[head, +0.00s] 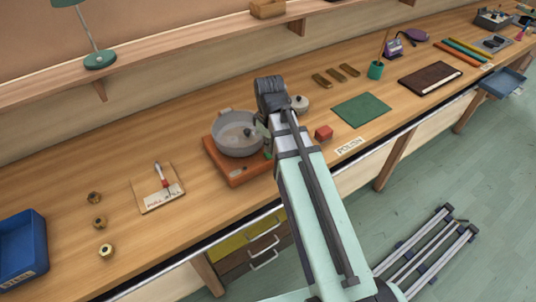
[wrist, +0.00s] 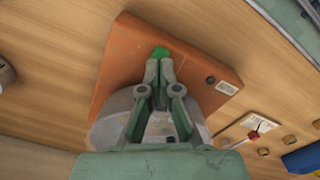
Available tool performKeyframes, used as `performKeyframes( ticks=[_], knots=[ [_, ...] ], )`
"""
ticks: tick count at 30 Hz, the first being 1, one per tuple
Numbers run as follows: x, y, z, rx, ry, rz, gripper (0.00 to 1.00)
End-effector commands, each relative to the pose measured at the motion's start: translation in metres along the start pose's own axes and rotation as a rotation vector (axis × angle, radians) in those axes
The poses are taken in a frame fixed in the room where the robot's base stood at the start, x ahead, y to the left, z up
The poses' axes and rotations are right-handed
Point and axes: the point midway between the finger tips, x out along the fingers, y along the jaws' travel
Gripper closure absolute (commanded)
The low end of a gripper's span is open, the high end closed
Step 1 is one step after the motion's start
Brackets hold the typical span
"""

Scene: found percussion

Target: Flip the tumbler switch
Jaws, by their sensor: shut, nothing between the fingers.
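An orange base (head: 236,179) carries a grey metal pot (head: 238,143); the base also shows in the wrist view (wrist: 120,65). A small green piece (wrist: 160,52), which looks like a switch, sits on the base. My gripper (wrist: 159,64) is shut and empty, its fingertips right at the green piece; I cannot tell whether they touch it. In the wrist view the fingers cover part of the pot. A wooden board (head: 150,193) left of the base carries a red-and-white lever (head: 161,174) and a lettered label.
Several brass knobs (head: 106,250) and a blue bin (head: 22,250) lie to the left. A shelf with a green lamp (head: 100,60) runs behind.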

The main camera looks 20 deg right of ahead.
Motion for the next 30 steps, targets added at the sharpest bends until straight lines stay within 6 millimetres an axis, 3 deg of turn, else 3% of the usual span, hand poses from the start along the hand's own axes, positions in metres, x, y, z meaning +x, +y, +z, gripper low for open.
performKeyframes(
  ticks=[30],
  knots=[
    [0.012, 0.0, 0.0, 0.0, 0.0, 0.0, 1.0]
  ],
)
